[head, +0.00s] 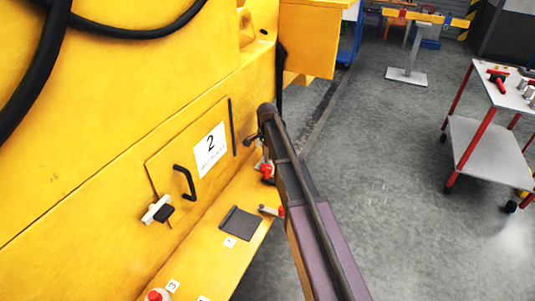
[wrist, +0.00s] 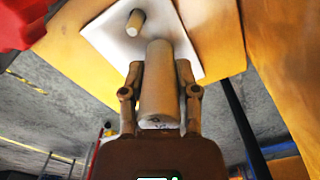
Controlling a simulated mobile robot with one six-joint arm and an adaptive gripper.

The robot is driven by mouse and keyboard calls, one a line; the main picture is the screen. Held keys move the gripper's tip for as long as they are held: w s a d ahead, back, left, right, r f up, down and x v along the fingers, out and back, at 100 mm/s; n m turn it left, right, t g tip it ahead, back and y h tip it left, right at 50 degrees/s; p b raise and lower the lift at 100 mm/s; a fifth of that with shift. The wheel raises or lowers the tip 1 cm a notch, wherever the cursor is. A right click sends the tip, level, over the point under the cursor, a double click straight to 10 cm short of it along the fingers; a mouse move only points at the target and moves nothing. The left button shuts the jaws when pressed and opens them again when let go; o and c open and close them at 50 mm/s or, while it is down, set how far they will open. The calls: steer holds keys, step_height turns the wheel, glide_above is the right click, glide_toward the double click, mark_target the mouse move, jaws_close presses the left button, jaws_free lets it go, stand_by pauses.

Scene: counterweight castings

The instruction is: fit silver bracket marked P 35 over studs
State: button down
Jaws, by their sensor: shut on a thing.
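In the wrist view my gripper (wrist: 160,92) is shut on a thick pale cylinder (wrist: 159,75), one finger on each side. The cylinder's far end meets a whitish square plate (wrist: 105,35); I cannot tell whether they are one piece. A shorter peg (wrist: 135,22) stands out from the same plate. Faint marks show on the cylinder's near end but are too small to read, and no P 35 is legible. In the head view my arm reaches to the yellow casting (head: 100,130), and the gripper's fingers are mostly hidden beside it.
The yellow ledge (head: 205,245) carries a dark square plate (head: 240,222), a red-and-silver piece (head: 270,210) and a red-topped piece (head: 157,295). A black handle (head: 184,182) sticks out near label 2 (head: 210,149). A cart (head: 490,150) stands right; the floor between is free.

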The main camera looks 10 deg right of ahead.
steer(key=shift+f, duration=0.15)
steer(key=shift+c, duration=1.3)
jaws_free()
steer(key=shift+r+p, duration=3.95)
steer(key=shift+r, duration=0.15)
steer(key=shift+s, duration=0.1)
steer(key=s+n, duration=1.2)
steer(key=s, duration=1.7)
steer(key=shift+d+n, duration=0.3)
steer(key=shift+d, duration=0.05)
